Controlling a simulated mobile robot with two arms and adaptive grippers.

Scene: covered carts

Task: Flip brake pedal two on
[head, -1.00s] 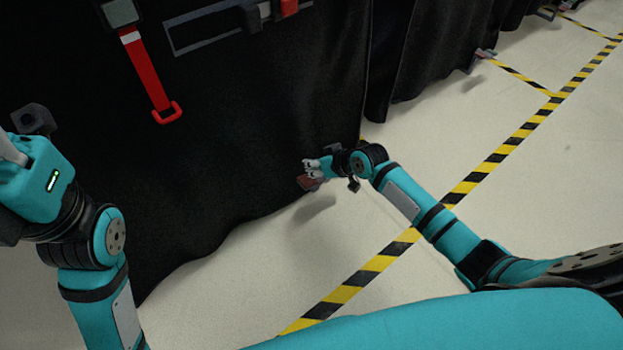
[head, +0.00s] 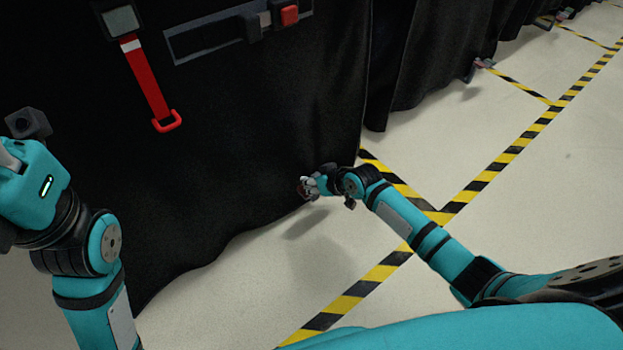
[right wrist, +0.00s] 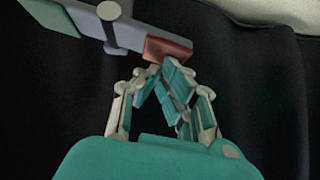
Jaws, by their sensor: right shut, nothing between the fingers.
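A brake pedal shows in the right wrist view as a grey bar (right wrist: 108,30) with a red end (right wrist: 166,49) and a green end (right wrist: 50,14). In the head view only a little of its red part (head: 301,188) shows, low by the black curtain. My right gripper (head: 309,187) is shut and empty at the pedal. In the right wrist view its fingertips (right wrist: 163,68) are at the lower edge of the red end; I cannot tell whether they touch. My left gripper (head: 10,150) is at the left edge, its fingers mostly cut off.
A black curtain (head: 230,130) covers the cart. A red strap (head: 150,85) hangs on it, beside a panel with a red block (head: 290,15). Yellow-black tape (head: 490,165) marks the pale floor, which is clear on the right. Another pedal (head: 482,65) stands farther back.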

